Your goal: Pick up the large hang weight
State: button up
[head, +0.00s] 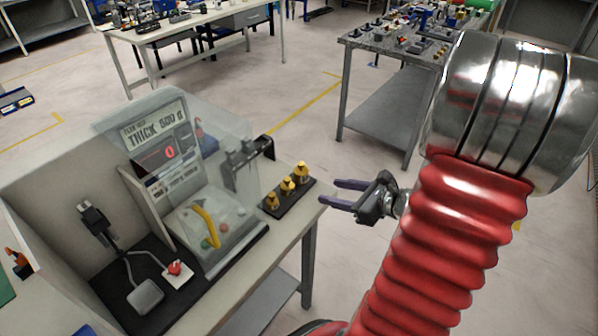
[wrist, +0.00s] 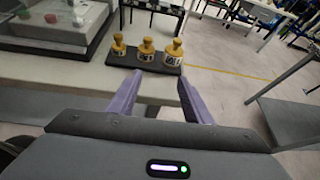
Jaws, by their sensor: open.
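Three yellow weights stand upright in a row on a dark tray (head: 283,209) at the table's edge. The large hang weight (head: 302,173) looks like the one at the far end in the head view. In the wrist view the large hang weight (wrist: 174,53) is at the right end of the row. The middle weight (wrist: 146,50) and the smallest weight (wrist: 118,46) stand to its left. My gripper (head: 328,192) is open and empty, just right of the tray and apart from the weights. Its purple fingers (wrist: 160,80) point towards the row in the wrist view.
A clear-walled machine with a red display (head: 160,153) stands left of the tray. A dark pad with a red button (head: 174,268) lies in front of it. A cluttered grey workbench (head: 385,42) stands behind. Open floor lies right of the table.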

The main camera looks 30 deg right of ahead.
aim_at(307, 176)
jog(key=shift+w+d+r+m+t+h, duration=0.15)
jog(key=shift+w+d+r+m+t, duration=0.1)
jog(key=shift+d+m, duration=0.2)
jog(key=shift+w+d+r+m+t+h, duration=0.15)
jog(key=shift+d+r+m+t, duration=0.1)
jog(key=shift+d+m, duration=0.2)
jog(key=shift+w+a, duration=0.1)
jog(key=shift+w, duration=0.05)
jog(key=shift+x, duration=4.2)
jog(key=shift+f, duration=0.15)
jog(key=shift+x, duration=2.55)
jog(key=shift+c, duration=0.3)
grip_shut()
